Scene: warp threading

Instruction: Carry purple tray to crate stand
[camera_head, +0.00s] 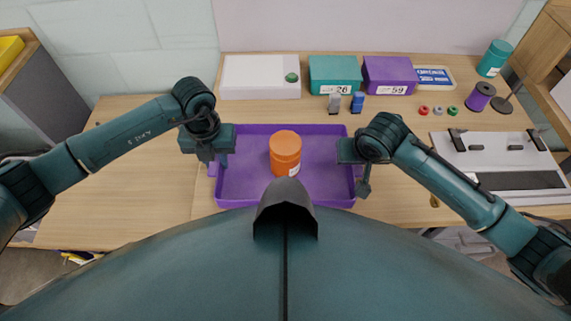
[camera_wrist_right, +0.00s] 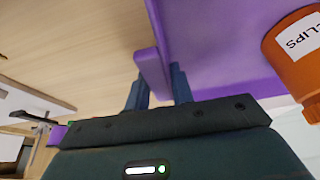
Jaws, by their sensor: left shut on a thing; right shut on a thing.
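The purple tray (camera_head: 245,182) is in the middle of the head view, close in front of my body, with an orange jar (camera_head: 285,150) standing in it. The jar also shows in the right wrist view (camera_wrist_right: 297,62), with a label reading "CLIPS". My left gripper (camera_head: 213,160) is at the tray's left side, shut on it. My right gripper (camera_head: 358,165) is at the tray's right side. In the right wrist view, its fingers (camera_wrist_right: 158,92) are shut on the tray's purple handle (camera_wrist_right: 152,72). No crate stand can be made out for certain.
Behind the tray on the wooden table (camera_head: 140,205) are a white box (camera_head: 258,80), a teal box (camera_head: 335,70) and a purple box (camera_head: 390,72). A white board with clamps (camera_head: 500,155) and a purple spool (camera_head: 480,97) are at right. The table's left part is clear.

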